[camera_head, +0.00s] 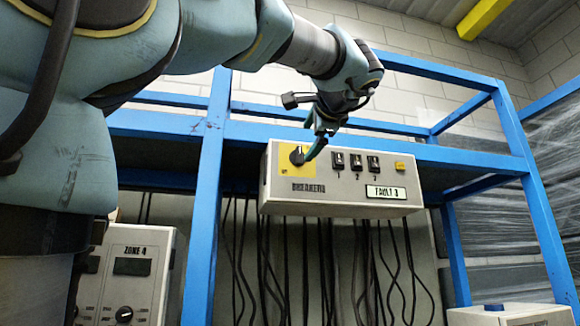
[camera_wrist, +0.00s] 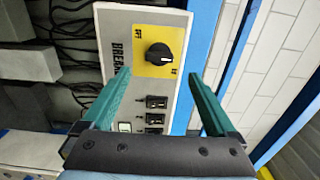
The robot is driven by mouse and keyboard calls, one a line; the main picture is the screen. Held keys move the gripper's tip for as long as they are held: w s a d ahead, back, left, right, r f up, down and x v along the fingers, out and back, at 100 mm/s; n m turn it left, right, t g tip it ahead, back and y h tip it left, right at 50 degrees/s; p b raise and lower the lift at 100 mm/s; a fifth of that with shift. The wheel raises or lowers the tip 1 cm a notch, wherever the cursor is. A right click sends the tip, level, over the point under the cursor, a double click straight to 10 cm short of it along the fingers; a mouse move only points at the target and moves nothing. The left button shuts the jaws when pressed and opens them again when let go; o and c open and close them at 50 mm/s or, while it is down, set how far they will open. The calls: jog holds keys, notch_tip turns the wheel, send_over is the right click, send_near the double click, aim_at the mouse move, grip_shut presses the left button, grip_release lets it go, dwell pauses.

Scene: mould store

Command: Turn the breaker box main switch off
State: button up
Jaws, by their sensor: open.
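The breaker box (camera_head: 340,208) is a pale grey box marked BREAKERS, fixed to the blue frame. Its main switch (camera_head: 297,155) is a black rotary knob on a yellow plate at the box's left end. In the wrist view the knob (camera_wrist: 158,54) shows whole, with a small pale mark toward its right side; a label reading OFF appears on the plate's edge. My gripper (camera_head: 316,142) is in front of the box, near the knob. In the wrist view my open gripper (camera_wrist: 160,75) has one teal finger on each side of the knob's line, with nothing between them. Contact cannot be told.
Several small black breaker switches (camera_head: 356,162) and a yellow button (camera_head: 400,166) sit right of the knob. Blue frame posts (camera_head: 207,215) stand around the box. Black cables (camera_head: 285,265) hang below. A ZONE 4 box (camera_head: 128,285) stands lower left.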

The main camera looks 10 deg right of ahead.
aim_at(300, 155)
jog(key=w, duration=0.2)
jog(key=w+p, duration=0.1)
jog(key=w, duration=0.2)
jog(key=w+a, duration=0.1)
jog(key=w, duration=0.2)
jog(key=shift+w, duration=0.15)
jog(key=shift+f, duration=0.1)
jog(key=c, duration=1.4)
jog(key=shift+o, duration=0.2)
